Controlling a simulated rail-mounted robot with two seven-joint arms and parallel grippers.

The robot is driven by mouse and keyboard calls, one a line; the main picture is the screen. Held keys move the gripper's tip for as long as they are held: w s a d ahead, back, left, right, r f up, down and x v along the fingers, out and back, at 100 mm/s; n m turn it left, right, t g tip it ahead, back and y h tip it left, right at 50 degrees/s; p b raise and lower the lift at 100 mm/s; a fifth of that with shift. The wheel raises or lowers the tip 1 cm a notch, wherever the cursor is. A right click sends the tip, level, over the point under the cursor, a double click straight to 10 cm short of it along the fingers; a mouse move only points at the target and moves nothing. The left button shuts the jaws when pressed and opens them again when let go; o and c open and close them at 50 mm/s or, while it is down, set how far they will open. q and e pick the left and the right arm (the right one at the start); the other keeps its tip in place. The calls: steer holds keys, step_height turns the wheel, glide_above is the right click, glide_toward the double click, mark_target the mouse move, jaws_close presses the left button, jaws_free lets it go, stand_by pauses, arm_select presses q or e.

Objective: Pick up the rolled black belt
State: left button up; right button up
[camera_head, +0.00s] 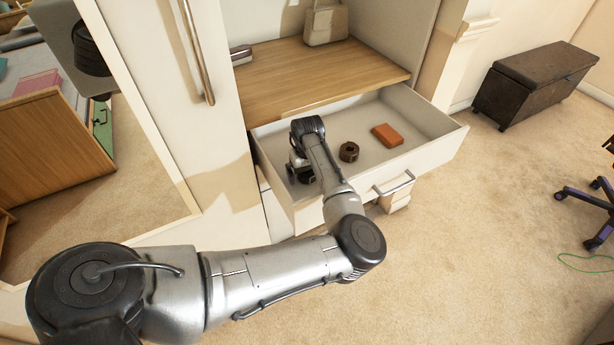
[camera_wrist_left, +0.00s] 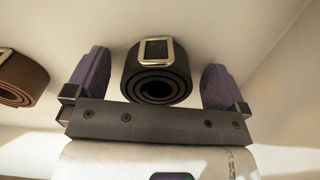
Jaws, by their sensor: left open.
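The rolled black belt (camera_wrist_left: 157,82) with a silver buckle lies in the open drawer, seen in the left wrist view. My left gripper (camera_wrist_left: 150,84) is open, with one purple finger on each side of the belt and a visible gap on both sides. In the head view my left gripper (camera_head: 301,172) is down inside the left part of the drawer, where my wrist covers most of the black belt. My right gripper is not in view.
A rolled brown belt (camera_head: 349,151) lies in the drawer (camera_head: 430,122), right of my gripper, with an orange box (camera_head: 387,135) beyond it. A wooden shelf (camera_head: 320,78) holding a handbag (camera_head: 326,25) is above the drawer's back. The drawer walls surround the gripper.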

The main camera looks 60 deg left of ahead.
arm_select(q)
steer(key=c, duration=1)
